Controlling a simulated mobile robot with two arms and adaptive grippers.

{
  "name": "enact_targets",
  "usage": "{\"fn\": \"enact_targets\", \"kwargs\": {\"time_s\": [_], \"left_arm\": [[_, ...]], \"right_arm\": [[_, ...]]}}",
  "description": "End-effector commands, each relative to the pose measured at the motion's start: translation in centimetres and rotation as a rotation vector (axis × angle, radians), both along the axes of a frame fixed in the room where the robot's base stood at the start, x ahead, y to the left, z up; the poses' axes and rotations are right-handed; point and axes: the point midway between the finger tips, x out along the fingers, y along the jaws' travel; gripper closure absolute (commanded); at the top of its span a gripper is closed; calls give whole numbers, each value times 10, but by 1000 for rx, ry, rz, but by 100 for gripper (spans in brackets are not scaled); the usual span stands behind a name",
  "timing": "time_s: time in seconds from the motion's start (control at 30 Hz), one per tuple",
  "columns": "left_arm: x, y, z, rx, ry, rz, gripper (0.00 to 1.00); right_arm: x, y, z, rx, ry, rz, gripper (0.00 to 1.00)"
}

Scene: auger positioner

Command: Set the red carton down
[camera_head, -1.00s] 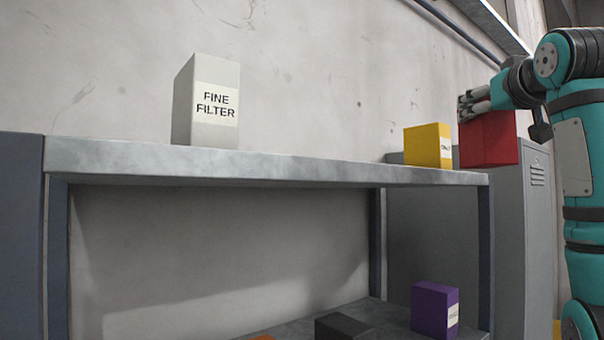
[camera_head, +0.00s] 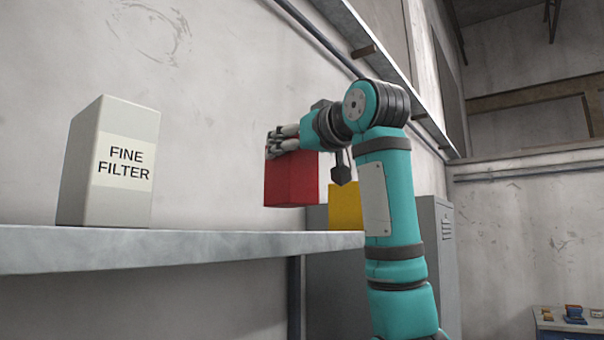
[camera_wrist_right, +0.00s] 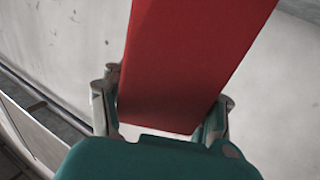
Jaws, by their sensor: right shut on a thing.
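The red carton (camera_head: 293,183) is upright in the head view, just above the level of the shelf top (camera_head: 200,238). My right gripper (camera_head: 283,140) is shut on the carton near its top. In the right wrist view the carton (camera_wrist_right: 185,70) sits between the two fingers of the gripper (camera_wrist_right: 165,108). A gap seems to show between the carton's bottom and the shelf top, but its depth over the shelf is hard to tell. My left gripper is not in view.
A grey-white FINE FILTER box (camera_head: 110,165) stands on the shelf to the left. A yellow box (camera_head: 345,207) stands right of the carton, partly behind my right arm. The shelf between the filter box and the carton looks clear. A grey locker (camera_head: 434,260) stands behind.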

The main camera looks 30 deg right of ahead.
Motion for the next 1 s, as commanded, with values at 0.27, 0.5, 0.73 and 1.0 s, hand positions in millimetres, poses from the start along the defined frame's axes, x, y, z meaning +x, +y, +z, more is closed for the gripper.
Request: {"fn": "enact_targets", "kwargs": {"time_s": [0.27, 0.5, 0.73, 1.0], "left_arm": [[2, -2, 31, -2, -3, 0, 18], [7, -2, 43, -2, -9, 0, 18], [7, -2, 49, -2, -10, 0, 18], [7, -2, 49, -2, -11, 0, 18]], "right_arm": [[26, -52, -2, 0, -1, 0, 91], [36, -72, -4, 1, -1, -2, 91], [36, -70, -37, -2, -1, 0, 91], [35, -70, -42, -1, -3, 0, 91]]}}
